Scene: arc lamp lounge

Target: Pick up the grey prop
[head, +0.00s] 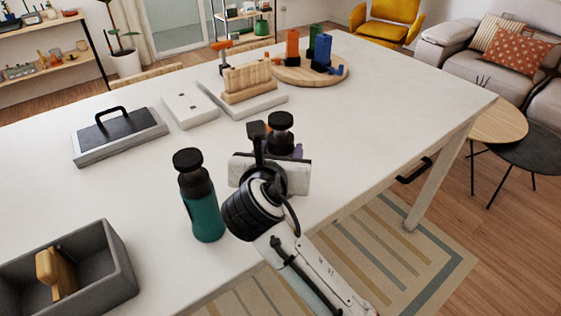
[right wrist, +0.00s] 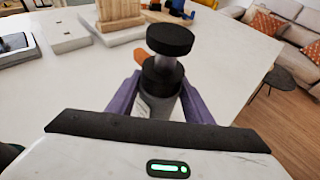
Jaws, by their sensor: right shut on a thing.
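The grey prop is a bottle shape with a black cap (head: 281,120). In the right wrist view its grey body (right wrist: 160,105) stands upright between the purple fingers, with a black collar and a wide black cap above. My right gripper (head: 280,153) is shut on it over the white table (head: 385,110). The gripper body hides the prop's lower part in the head view, so I cannot tell if its base touches the table. My left gripper is not in view.
A teal bottle with a black cap (head: 201,205) stands close left of my right gripper. A grey bin (head: 115,260) holds a wooden piece at front left. A black-handled block (head: 120,140), a white plate (head: 190,108) and a round wooden board (head: 340,72) lie farther back. The table's right side is clear.

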